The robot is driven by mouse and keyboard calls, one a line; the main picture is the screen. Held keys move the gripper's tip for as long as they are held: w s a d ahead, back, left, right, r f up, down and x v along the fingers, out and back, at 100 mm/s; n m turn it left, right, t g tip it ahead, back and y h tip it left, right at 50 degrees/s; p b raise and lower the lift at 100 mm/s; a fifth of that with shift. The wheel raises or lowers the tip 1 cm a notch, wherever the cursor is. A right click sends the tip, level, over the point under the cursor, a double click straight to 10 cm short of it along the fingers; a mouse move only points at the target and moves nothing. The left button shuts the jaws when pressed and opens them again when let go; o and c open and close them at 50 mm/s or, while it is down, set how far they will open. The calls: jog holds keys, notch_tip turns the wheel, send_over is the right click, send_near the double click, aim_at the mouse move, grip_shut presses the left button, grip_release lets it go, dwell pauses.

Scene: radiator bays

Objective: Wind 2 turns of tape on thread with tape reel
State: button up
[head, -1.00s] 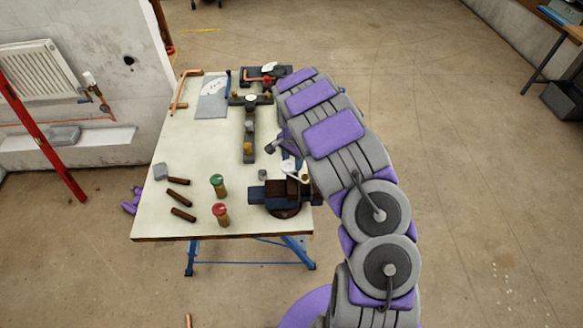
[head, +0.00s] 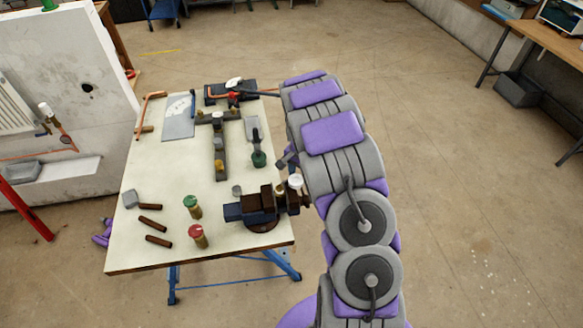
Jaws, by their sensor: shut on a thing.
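The tape reel (head: 295,181) is a small white disc at the right end of the vise, right beside a brass fitting (head: 280,190) that stands in the vise jaws. The fitting looks like the threaded piece, but its thread is too small to make out. My gripper (head: 286,161) is mostly hidden behind my arm, just above the reel, and is shut on it. I cannot tell whether the reel touches the fitting or whether any tape lies on the thread.
The blue and brown vise (head: 255,208) sits at the table's (head: 150,245) front right. Green-capped (head: 192,206) and red-capped (head: 198,236) pots, several brown rods (head: 151,206), a grey stand (head: 219,150) and a dark green bottle (head: 259,158) share the tabletop.

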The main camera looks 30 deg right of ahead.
jog(key=r, duration=0.2)
jog(key=r+p, duration=0.1)
jog(key=r, duration=0.2)
jog(key=s+r, duration=0.1)
jog(key=r, duration=0.1)
jog(key=shift+d+r+p, duration=0.2)
jog(key=shift+d+p, duration=0.1)
jog(key=shift+p, duration=0.05)
jog(key=shift+a+r, duration=0.1)
jog(key=shift+r, duration=0.5)
jog(key=shift+d, duration=0.2)
jog(key=shift+a+f, duration=0.1)
jog(key=shift+f, duration=0.05)
